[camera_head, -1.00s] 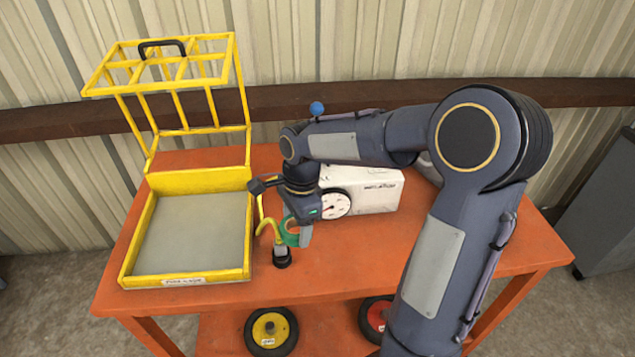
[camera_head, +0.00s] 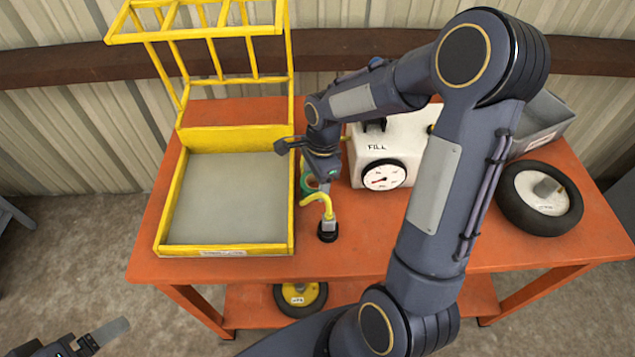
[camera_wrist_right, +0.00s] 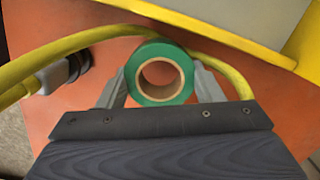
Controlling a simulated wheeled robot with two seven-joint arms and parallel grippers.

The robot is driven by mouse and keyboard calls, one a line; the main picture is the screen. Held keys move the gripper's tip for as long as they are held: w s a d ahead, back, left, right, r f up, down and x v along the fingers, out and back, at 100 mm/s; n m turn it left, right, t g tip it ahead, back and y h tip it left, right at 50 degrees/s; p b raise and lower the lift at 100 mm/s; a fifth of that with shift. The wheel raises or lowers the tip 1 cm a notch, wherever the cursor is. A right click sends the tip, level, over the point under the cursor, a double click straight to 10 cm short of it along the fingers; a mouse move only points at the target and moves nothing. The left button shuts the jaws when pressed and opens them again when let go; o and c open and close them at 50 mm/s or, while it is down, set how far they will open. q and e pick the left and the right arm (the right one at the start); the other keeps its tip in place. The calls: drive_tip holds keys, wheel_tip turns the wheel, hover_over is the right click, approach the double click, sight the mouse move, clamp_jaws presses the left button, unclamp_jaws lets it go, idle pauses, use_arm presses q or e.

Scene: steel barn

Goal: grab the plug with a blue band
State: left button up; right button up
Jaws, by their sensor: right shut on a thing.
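My right gripper (camera_head: 318,184) is shut on a green tape roll (camera_wrist_right: 160,73) with a tan core, above the orange table. In the right wrist view the roll sits between the two grey fingers (camera_wrist_right: 161,84). A yellow hose (camera_head: 318,198) curves beside it to a grey fitting (camera_head: 328,225) with a black base on the table. The fitting also shows at the left in the wrist view (camera_wrist_right: 62,72). I can make out no plug with a blue band. My left gripper (camera_head: 105,335) is partly in view at the bottom left; its opening is unclear.
A yellow-framed cage with a grey floor (camera_head: 225,200) stands open at the left of the orange table (camera_head: 350,262). A white box with a gauge (camera_head: 385,174) stands behind my right arm. A black wheel (camera_head: 540,198) and a grey bin (camera_head: 540,120) are at the right.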

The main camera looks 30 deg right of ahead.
drive_tip(key=shift+f, duration=1)
drive_tip(key=shift+f, duration=0.2)
drive_tip(key=o, duration=1)
drive_tip(key=shift+r, duration=0.15)
